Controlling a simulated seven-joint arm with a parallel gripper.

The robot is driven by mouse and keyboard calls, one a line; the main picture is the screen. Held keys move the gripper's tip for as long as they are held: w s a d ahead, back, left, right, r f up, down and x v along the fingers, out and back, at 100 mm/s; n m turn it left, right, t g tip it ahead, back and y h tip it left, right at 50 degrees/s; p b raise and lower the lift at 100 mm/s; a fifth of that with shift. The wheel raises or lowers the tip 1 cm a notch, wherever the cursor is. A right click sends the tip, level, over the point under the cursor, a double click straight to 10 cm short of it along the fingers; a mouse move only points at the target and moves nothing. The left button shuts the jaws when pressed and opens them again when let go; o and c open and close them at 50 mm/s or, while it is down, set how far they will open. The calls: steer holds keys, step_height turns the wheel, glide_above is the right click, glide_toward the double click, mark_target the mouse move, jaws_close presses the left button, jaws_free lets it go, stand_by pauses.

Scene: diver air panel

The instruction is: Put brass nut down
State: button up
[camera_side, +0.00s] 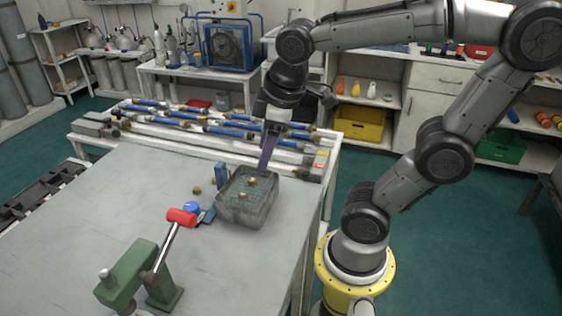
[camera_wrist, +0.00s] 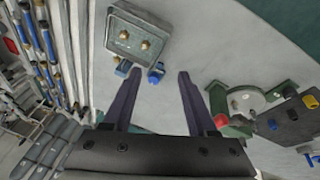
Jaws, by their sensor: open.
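Two brass nuts lie in the grey tray (camera_side: 232,215), one near its back (camera_side: 250,181) and one near its middle (camera_side: 243,197). Two more small brass pieces, which look like nuts, sit on the table left of the tray (camera_side: 197,190) and (camera_side: 213,184). My gripper (camera_side: 265,168) is open, with its fingers pointing down above the back of the tray. In the wrist view the fingers (camera_wrist: 159,74) are spread with nothing gripped between them. The tray (camera_wrist: 112,42) and its two nuts (camera_wrist: 123,35) and (camera_wrist: 145,44) show beyond the fingertips.
Blue parts (camera_side: 191,208) and an upright blue block (camera_side: 221,175) stand left of the tray. Blue hose assemblies (camera_side: 190,128) lie along the back. The left tabletop is clear.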

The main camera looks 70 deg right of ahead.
steer(key=s+m, duration=0.1)
steer(key=s+a+m+t, duration=0.1)
steer(key=s, duration=0.1)
steer(key=s+a+f+m+t+y, duration=0.1)
steer(key=m, duration=0.1)
steer(key=shift+s+a, duration=0.25)
stand_by(1.8)
